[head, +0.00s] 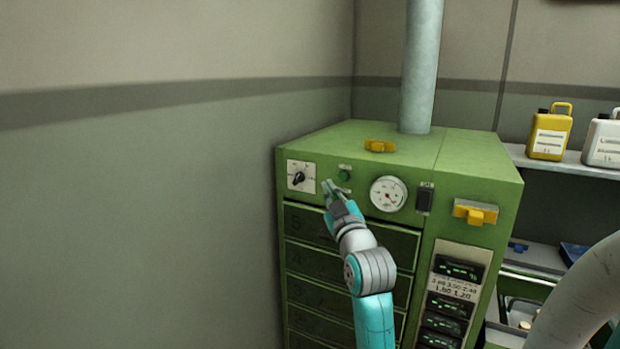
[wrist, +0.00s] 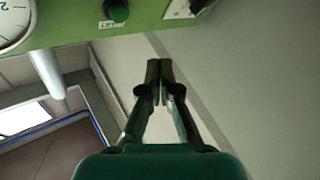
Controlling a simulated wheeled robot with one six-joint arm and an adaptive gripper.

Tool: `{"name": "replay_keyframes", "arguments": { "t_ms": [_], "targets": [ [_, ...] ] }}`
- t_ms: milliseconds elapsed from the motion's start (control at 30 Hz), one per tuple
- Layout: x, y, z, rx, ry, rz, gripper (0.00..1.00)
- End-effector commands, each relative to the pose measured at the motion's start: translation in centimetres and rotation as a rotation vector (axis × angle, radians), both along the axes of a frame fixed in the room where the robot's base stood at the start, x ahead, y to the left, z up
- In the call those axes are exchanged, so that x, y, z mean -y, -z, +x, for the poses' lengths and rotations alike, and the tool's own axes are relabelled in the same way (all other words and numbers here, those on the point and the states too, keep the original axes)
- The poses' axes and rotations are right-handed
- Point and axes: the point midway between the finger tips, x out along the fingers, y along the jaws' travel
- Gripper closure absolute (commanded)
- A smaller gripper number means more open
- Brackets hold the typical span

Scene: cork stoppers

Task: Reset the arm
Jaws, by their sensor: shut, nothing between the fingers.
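My gripper (head: 328,188) is in front of the upper left part of a green cabinet (head: 460,160), just below a green button (head: 344,176) and right of a black rotary knob (head: 299,177). In the wrist view its fingers (wrist: 160,70) are together with nothing between them. The green button (wrist: 117,10) shows at the top of the wrist view, apart from the fingertips. My teal and grey arm reaches up from the bottom of the head view and covers part of the cabinet's drawers.
A round gauge (head: 388,194) and a yellow latch (head: 475,212) are on the cabinet front, right of my gripper. A grey pipe (head: 421,70) rises from its top. Yellow (head: 550,134) and white (head: 603,142) canisters stand on a shelf at right. The space left of the cabinet is clear up to the wall.

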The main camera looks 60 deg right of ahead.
Motion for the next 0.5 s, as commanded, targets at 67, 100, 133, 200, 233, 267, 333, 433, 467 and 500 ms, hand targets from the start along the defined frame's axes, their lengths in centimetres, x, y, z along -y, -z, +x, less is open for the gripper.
{"name": "replay_keyframes", "arguments": {
  "t_ms": [67, 100, 133, 200, 233, 267, 333, 433, 467, 500],
  "targets": [
    [0.0, 0.0, 0.0, 0.000, 0.000, 0.000, 1.00],
    [0.0, 0.0, 0.0, 0.000, 0.000, 0.000, 1.00],
    [0.0, 0.0, 0.0, 0.000, 0.000, 0.000, 1.00],
    [0.0, 0.0, 0.0, 0.000, 0.000, 0.000, 1.00],
    [0.0, 0.0, 0.0, 0.000, 0.000, 0.000, 1.00],
    [0.0, 0.1, 0.0, 0.000, -0.001, 0.001, 1.00],
    [-0.3, 0.6, 0.2, -0.002, -0.006, 0.006, 1.00],
    [-1.5, 2.5, 0.7, -0.006, -0.027, 0.028, 1.00],
    [-2.0, 3.3, 0.9, -0.007, -0.035, 0.037, 1.00],
    [-2.8, 4.7, 1.2, -0.010, -0.051, 0.051, 1.00]
  ]
}}
